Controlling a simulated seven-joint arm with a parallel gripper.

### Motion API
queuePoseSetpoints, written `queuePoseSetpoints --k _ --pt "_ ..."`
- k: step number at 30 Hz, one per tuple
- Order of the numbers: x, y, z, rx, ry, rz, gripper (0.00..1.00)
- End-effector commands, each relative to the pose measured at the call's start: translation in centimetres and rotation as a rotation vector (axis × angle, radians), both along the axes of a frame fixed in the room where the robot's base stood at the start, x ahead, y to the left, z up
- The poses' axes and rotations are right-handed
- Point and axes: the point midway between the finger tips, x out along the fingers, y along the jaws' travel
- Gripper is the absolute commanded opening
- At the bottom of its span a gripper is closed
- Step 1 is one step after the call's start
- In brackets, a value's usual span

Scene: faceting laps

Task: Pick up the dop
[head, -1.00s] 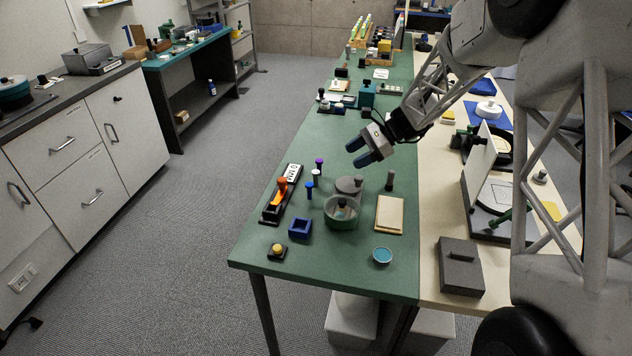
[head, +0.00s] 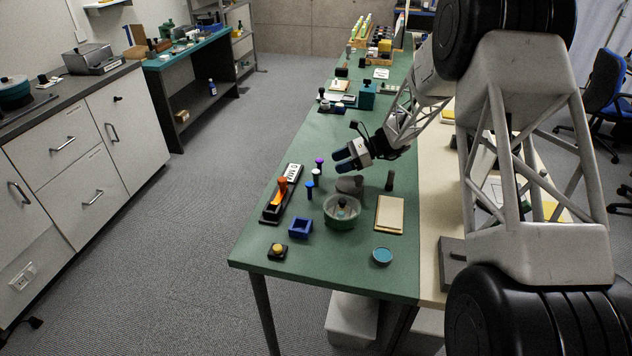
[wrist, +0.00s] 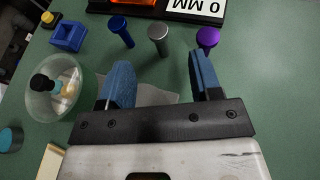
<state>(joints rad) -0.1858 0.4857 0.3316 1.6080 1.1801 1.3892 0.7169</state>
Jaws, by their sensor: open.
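Three slim upright pieces that look like dops stand in a cluster on the green table: one blue-topped (head: 309,187), one pale grey-topped (head: 316,174) and one purple-topped (head: 319,163). In the wrist view the blue (wrist: 115,25), grey (wrist: 158,33) and purple (wrist: 207,38) tops line up beyond the fingertips, with the grey one between the finger lines. My gripper (head: 338,160) is open and empty, its blue fingers just right of the cluster in the head view. It also shows in the wrist view (wrist: 160,62). I cannot tell which dop is meant.
A grey disc (head: 350,187) lies under my gripper. A clear bowl (head: 342,220), a blue square holder (head: 300,228), a wooden board (head: 389,215) and a dark post (head: 390,180) stand around. A black fixture with an orange part (head: 282,190) lies left of the dops.

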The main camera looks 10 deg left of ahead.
Motion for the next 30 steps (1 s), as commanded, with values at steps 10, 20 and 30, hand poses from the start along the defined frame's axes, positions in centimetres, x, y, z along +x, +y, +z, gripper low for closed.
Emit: queuePoseSetpoints --k 10,20,30 --pt "-0.8 1.9 -0.9 -0.001 0.0 0.002 0.58" --pt "-0.9 2.2 -1.0 0.0 0.0 0.0 0.58" --pt "-1.7 3.8 -1.6 -0.001 0.0 0.002 0.58"
